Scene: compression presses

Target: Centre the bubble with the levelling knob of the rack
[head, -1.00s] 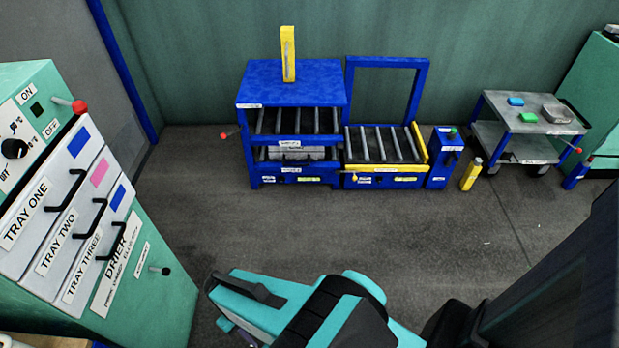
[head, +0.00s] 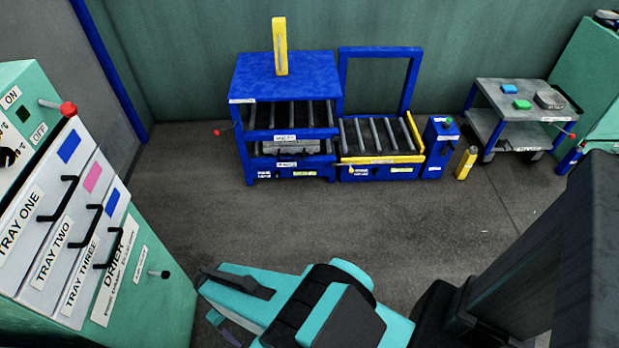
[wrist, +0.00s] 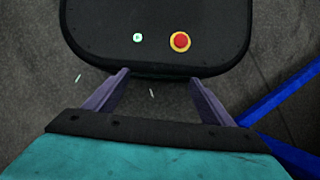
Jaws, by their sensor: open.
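The blue rack (head: 240,88) stands against the back wall in the head view, with two levels of grey rollers. A yellow upright piece (head: 280,47) stands on its top; I cannot make out a bubble in it. A red-tipped lever (head: 217,132) sticks out at the rack's left side. A small yellow knob (head: 351,170) shows on the front of the lower roller section beside it; I cannot read its label. My gripper (head: 222,325) is low in the head view, well apart from the rack. In the wrist view my gripper (wrist: 160,77) is open, with nothing between its fingers.
The green drier (head: 150,290) with three labelled trays stands close on the left. A grey trolley (head: 512,92) stands at the back right, with a yellow bottle-like thing (head: 466,163) left of it. The floor (head: 320,220) before the rack is clear.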

